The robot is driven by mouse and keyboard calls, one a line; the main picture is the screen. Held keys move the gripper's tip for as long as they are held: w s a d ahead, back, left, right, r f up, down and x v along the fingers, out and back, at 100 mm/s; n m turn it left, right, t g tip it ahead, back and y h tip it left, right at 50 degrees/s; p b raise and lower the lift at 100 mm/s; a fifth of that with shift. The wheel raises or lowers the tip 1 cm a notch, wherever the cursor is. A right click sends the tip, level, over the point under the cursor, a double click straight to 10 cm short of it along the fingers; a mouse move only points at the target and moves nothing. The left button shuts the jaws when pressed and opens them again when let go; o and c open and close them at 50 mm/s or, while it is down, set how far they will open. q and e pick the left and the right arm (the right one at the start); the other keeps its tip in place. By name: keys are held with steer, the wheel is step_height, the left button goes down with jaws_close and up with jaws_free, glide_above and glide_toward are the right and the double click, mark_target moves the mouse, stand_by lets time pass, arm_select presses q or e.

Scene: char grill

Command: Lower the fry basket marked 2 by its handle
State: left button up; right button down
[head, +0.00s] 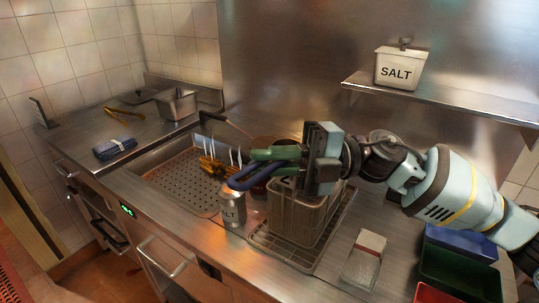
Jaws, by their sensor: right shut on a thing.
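A wire fry basket (297,220) stands upright over the wire rack on the counter, right of the fryer well. A green handle (272,154) and a dark blue handle (248,178) reach left from just above it. My right gripper (312,160) comes in from the right above the basket and is shut on a handle there. Its body hides the grip, so I cannot tell which coloured handle it holds. I cannot read a number on the basket. My left gripper is not in view.
A salt shaker (232,209) stands close left of the basket. The perforated fryer well (180,180) is further left. A white-topped box (365,258) and coloured bins (458,272) are to the right. A shelf (450,100) with a salt tin (401,69) hangs behind my right arm.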

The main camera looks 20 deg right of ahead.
steer(key=shift+r, duration=0.1)
steer(key=c, duration=1.4)
jaws_free()
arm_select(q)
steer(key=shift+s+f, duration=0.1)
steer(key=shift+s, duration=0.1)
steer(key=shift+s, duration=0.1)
